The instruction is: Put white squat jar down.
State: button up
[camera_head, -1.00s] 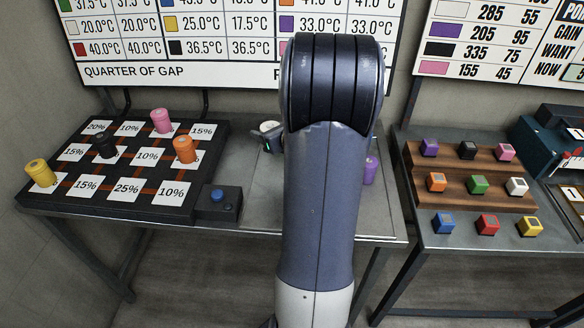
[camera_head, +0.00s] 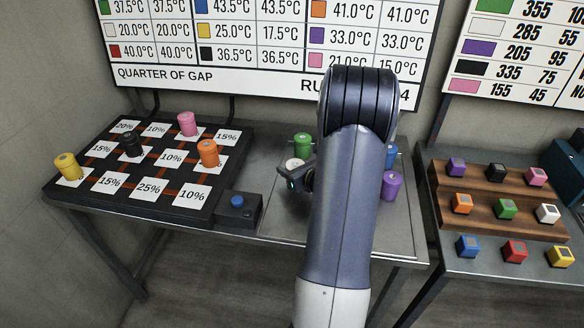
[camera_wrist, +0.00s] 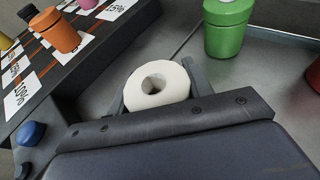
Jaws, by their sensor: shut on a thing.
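The white squat jar (camera_wrist: 157,86) is in my gripper (camera_wrist: 157,92) in the wrist view, seen from above with a round dark hollow in its top. The fingers stand on either side of it. In the head view the white jar (camera_head: 295,165) shows just beyond my gripper (camera_head: 300,178), over the metal table to the right of the black board. I cannot tell whether its base touches the table. A green jar (camera_head: 303,143) stands behind it, apart from it.
The black board (camera_head: 122,205) with percentage cards holds yellow, black, pink and orange jars. A control box (camera_head: 238,210) with a blue button is beside it. A purple jar (camera_head: 392,186) and a blue jar (camera_head: 391,155) stand right of my arm. Bare table lies in front of my gripper.

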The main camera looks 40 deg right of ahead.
jog(key=shift+f+b, duration=0.2)
jog(key=shift+b, duration=0.1)
jog(key=o, duration=1.1)
jog(key=shift+r, duration=0.1)
jog(key=shift+c, duration=0.2)
jog(key=shift+r, duration=0.1)
jog(key=shift+s+r+p, duration=0.15)
jog(key=shift+p, duration=0.2)
jog(key=v, duration=1.1)
jog(key=shift+s+r, duration=0.1)
jog(key=shift+s, duration=0.25)
